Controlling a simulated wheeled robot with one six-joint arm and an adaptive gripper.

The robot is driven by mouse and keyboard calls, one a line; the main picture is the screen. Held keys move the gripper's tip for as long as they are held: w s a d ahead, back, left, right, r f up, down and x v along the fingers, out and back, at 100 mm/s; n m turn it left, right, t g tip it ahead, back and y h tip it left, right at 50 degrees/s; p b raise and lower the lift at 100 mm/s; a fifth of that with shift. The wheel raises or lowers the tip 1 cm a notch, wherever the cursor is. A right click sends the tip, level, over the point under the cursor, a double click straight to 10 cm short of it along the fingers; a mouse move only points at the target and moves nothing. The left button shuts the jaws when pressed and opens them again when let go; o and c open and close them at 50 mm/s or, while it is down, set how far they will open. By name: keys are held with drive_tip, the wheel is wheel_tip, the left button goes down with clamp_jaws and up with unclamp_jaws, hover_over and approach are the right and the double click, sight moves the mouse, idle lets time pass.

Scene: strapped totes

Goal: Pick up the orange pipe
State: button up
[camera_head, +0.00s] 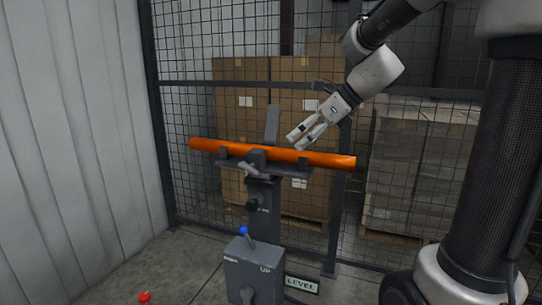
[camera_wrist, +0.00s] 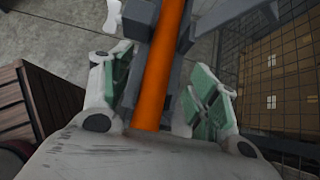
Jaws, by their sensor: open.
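The orange pipe (camera_head: 325,159) lies nearly level across the cradle of a dark grey stand (camera_head: 265,215) in the head view. My gripper (camera_head: 297,140) is open just above the right half of the pipe, fingers pointing down and left. In the wrist view the pipe (camera_wrist: 160,75) runs up the picture between the two open green-padded fingers (camera_wrist: 157,90). I cannot tell whether either finger touches it. The pipe's near end in that view is hidden behind the gripper body.
A dark clamp arm (camera_head: 272,125) rises behind the pipe at the stand's middle. A grey box with a blue-knobbed lever (camera_head: 243,231) and a LEVEL sign (camera_head: 302,285) stand in front. Mesh fencing (camera_head: 190,110) and stacked cartons (camera_head: 240,105) are behind. A red object (camera_head: 145,296) lies on the floor.

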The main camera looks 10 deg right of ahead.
sight(283, 150)
drive_tip(key=x, duration=0.7)
drive_tip(key=shift+w+a+f, duration=0.1)
drive_tip(key=shift+w+a, duration=0.1)
drive_tip(key=shift+w, duration=0.1)
drive_tip(key=shift+c, duration=0.4)
clamp_jaws()
